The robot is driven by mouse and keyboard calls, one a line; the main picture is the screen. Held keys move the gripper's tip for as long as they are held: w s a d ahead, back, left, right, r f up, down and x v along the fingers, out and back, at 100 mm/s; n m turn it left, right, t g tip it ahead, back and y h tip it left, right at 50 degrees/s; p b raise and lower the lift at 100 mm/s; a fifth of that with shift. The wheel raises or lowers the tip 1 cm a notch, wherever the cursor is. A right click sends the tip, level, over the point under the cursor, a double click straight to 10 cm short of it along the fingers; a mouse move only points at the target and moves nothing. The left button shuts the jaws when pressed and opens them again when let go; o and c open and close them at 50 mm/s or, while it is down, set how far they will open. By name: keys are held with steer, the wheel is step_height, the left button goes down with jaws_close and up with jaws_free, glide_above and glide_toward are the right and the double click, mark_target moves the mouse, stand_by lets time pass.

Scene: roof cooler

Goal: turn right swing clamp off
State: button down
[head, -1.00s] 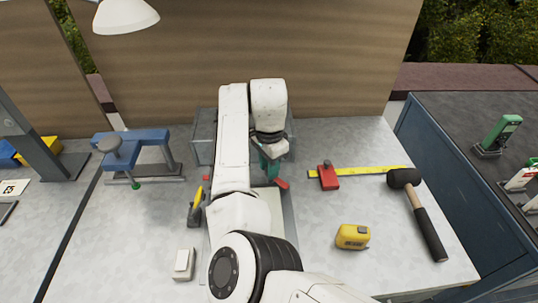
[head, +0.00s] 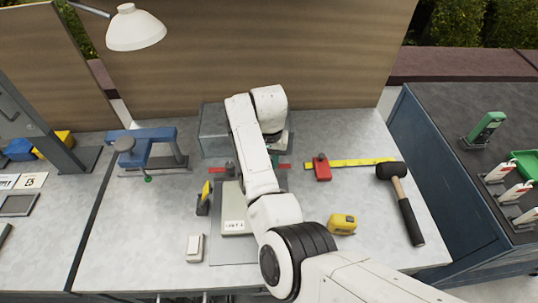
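The right swing clamp shows as a red bar (head: 285,166) on the workbench, lying roughly sideways and pointing right. Its inner end and post are hidden behind my arm. The left swing clamp (head: 215,170) has a red bar and a dark post beside the grey fixture plate (head: 232,220). My gripper (head: 274,156) is at the right clamp, pointing down. Only a bit of its teal fingers shows under the white wrist, so I cannot tell whether they are open, shut or touching the clamp.
A grey box (head: 213,130) stands behind the clamps. A red block (head: 321,168), yellow strip (head: 362,162), yellow tape measure (head: 342,224) and mallet (head: 407,205) lie to the right. A blue stand (head: 145,147) is at left; a white box (head: 195,248) is in front.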

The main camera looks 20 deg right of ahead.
steer(key=shift+n, duration=0.5)
steer(key=c, duration=0.8)
jaws_free()
steer(key=shift+c, duration=0.2)
steer(key=shift+r, duration=0.1)
step_height(320, 180, up, 11)
steer(key=b, duration=0.1)
steer(key=shift+f, duration=0.2)
